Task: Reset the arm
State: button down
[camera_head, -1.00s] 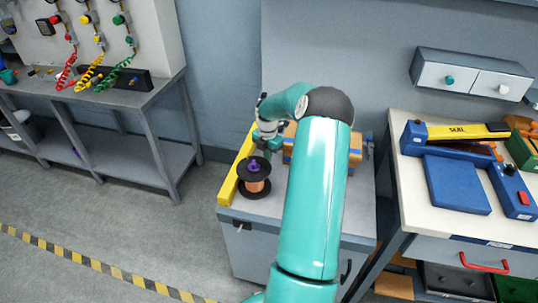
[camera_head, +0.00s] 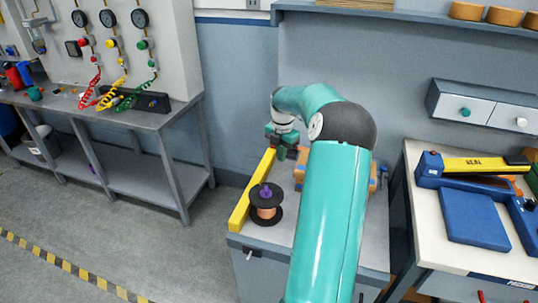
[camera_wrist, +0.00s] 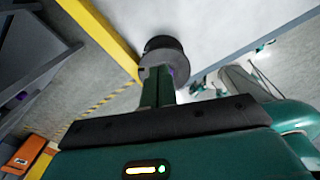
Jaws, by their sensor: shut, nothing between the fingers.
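My teal arm reaches up over the grey cabinet. My gripper (camera_head: 281,151) is at its far end, above the back of the cabinet top, and looks small and partly covered by my arm. In the wrist view my gripper (camera_wrist: 158,85) shows its green fingers close together with nothing between them. A black spool with copper winding (camera_head: 266,212) and a purple knob stands on the cabinet top, nearer than the gripper and apart from it. The spool (camera_wrist: 165,50) also shows beyond the fingertips in the wrist view.
A yellow bar (camera_head: 250,203) runs along the cabinet's left edge. Cardboard boxes (camera_head: 301,165) sit behind my arm. A workbench with a blue sealer (camera_head: 472,212) is at right; a metal table (camera_head: 155,118) with gauges and coiled hoses is at left. Floor between is free.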

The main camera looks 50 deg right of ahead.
jog(key=w+a+r+m+h, duration=0.1)
jog(key=a+r+m, duration=0.1)
jog(key=a+r, duration=0.5)
jog(key=a+r+m+t+h, duration=0.1)
jog(key=a+r+m, duration=0.15)
jog(key=a, duration=0.85)
jog(key=w+a+r+m+h, duration=0.1)
jog(key=a+r+m, duration=0.25)
jog(key=a, duration=0.55)
jog(key=s+a+r+m+t+y, duration=0.2)
jog(key=s+a+m, duration=0.8)
jog(key=s+a, duration=0.7)
jog(key=a+t+y, duration=0.1)
jog(key=a+t, duration=0.1)
jog(key=a, duration=0.2)
jog(key=shift+s+r+t, duration=0.15)
jog(key=shift+r+t, duration=0.05)
jog(key=shift+t, duration=0.1)
